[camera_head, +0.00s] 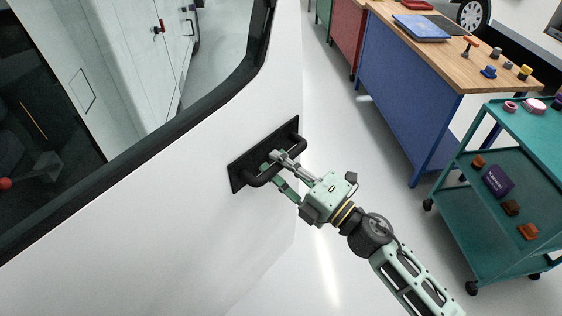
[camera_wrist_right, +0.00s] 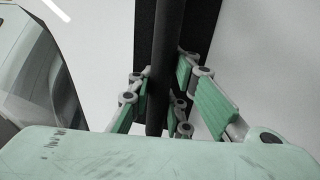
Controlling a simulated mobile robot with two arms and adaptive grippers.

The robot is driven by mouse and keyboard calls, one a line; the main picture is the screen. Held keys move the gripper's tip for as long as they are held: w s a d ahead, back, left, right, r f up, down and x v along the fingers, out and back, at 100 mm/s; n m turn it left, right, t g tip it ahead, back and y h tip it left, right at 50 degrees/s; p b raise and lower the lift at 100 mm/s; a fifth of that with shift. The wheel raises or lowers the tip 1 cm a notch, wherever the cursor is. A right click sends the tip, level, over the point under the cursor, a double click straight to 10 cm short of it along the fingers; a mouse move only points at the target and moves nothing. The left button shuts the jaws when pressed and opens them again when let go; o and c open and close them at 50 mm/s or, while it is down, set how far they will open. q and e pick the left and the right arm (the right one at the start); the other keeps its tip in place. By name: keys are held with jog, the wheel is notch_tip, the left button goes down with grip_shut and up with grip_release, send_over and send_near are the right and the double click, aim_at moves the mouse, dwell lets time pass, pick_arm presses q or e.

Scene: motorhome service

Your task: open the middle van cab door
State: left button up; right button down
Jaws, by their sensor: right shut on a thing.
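The white van cab door (camera_head: 190,170) fills the left of the head view, with a dark-framed window above. A black bar handle (camera_head: 262,180) on a black plate (camera_head: 240,172) sits near the door's right edge. My right gripper (camera_head: 277,168) is at the handle with its fingers around the bar. In the right wrist view the black bar (camera_wrist_right: 165,70) runs between the green finger pads (camera_wrist_right: 172,95), and the gripper is shut on it. Whether the door stands slightly ajar cannot be told. My left gripper is not in view.
A blue workbench (camera_head: 405,100) with a wooden top stands to the right, and a teal trolley (camera_head: 505,215) with small items stands nearer. The pale floor (camera_head: 350,150) between the door and these is clear.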

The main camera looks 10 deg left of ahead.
jog(key=c, duration=1.6)
grip_release()
jog(key=shift+f, duration=0.1)
jog(key=shift+c, duration=0.2)
jog(key=v, duration=1.2)
